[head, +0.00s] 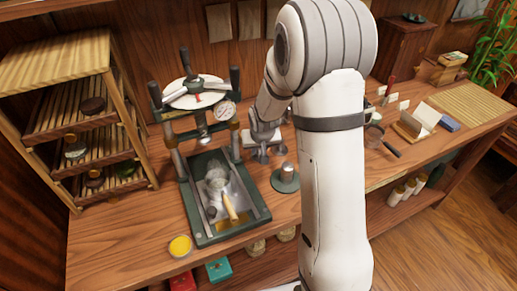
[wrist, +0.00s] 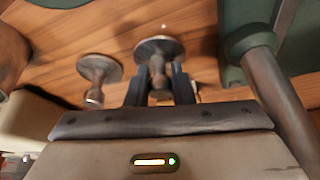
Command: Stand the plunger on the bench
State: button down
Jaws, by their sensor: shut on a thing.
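The plunger (wrist: 160,48), a grey metal piece with a round disc foot and a narrow handle, is between the fingers of my gripper (wrist: 159,84) in the wrist view. My gripper is shut on its handle. In the head view my gripper (head: 262,142) points down over the bench (head: 235,255), right of the press, and the plunger's disc (head: 262,157) shows below it. The disc looks close to the bench top; I cannot tell whether it touches. The upper handle is hidden by the gripper.
A similar disc-footed piece (wrist: 100,68) stands close beside the plunger. A metal knob on a green round base (head: 285,180) stands nearer the front. The press (head: 198,95) and its green tray (head: 262,208) are at left; its column (wrist: 272,85) is close in the wrist view.

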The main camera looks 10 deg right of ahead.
jog(key=shift+f, duration=0.2)
jog(key=c, duration=1.3)
grip_release()
jog(key=shift+o, duration=0.2)
jog(key=shift+r, duration=0.15)
jog(key=shift+s+r, duration=0.1)
jog(key=shift+r, duration=0.2)
jog(key=v, duration=1)
jog(key=s+r+g, duration=0.1)
jog(key=s+r, duration=0.2)
jog(key=s, duration=0.8)
jog(key=s+r, duration=0.4)
jog(key=s, duration=0.8)
jog(key=shift+s+n+g, duration=0.35)
jog(key=shift+n+g, duration=0.05)
jog(key=shift+r, duration=0.1)
